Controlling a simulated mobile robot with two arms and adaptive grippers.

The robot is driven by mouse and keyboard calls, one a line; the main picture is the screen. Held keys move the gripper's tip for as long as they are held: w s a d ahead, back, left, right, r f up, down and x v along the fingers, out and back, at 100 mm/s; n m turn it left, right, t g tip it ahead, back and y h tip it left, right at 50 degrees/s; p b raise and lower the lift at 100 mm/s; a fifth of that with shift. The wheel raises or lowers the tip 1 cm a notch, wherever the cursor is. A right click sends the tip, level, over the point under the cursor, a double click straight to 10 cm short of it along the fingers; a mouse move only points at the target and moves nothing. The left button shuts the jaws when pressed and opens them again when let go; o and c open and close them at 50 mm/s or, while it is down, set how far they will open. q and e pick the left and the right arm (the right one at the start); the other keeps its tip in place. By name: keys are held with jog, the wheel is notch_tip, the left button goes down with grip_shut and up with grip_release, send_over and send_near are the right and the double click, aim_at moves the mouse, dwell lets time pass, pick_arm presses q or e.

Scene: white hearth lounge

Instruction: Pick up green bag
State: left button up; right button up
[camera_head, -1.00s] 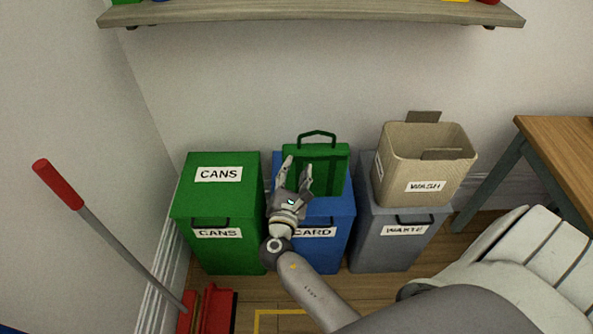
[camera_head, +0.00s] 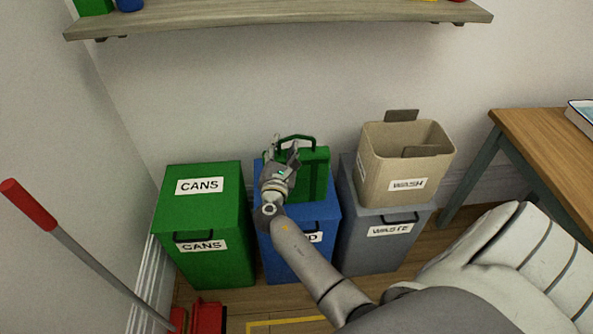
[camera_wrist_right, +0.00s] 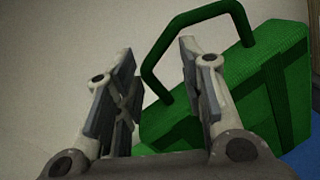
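The green bag (camera_head: 316,172) stands on the blue card bin (camera_head: 318,217), with its dark green loop handle upright. It also shows in the right wrist view (camera_wrist_right: 268,95), where its handle (camera_wrist_right: 150,62) arches up behind the fingers. My right gripper (camera_head: 284,150) is at the bag's left side, near the handle, and partly covers the bag. In the right wrist view the gripper's fingers (camera_wrist_right: 158,75) are apart with pale wall showing between them. Part of the handle passes behind the right finger; I cannot tell if they touch. My left gripper is not in view.
A green cans bin (camera_head: 207,212) stands to the left and a grey waste bin (camera_head: 372,250) to the right, with a beige wash basket (camera_head: 412,168) on it. A shelf (camera_head: 290,22) hangs above. A wooden table (camera_head: 545,135) and a red-handled tool (camera_head: 30,205) flank the bins.

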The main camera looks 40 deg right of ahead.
jog(key=shift+c, duration=0.2)
jog(key=c, duration=0.7)
grip_shut()
jog(key=shift+s, duration=0.1)
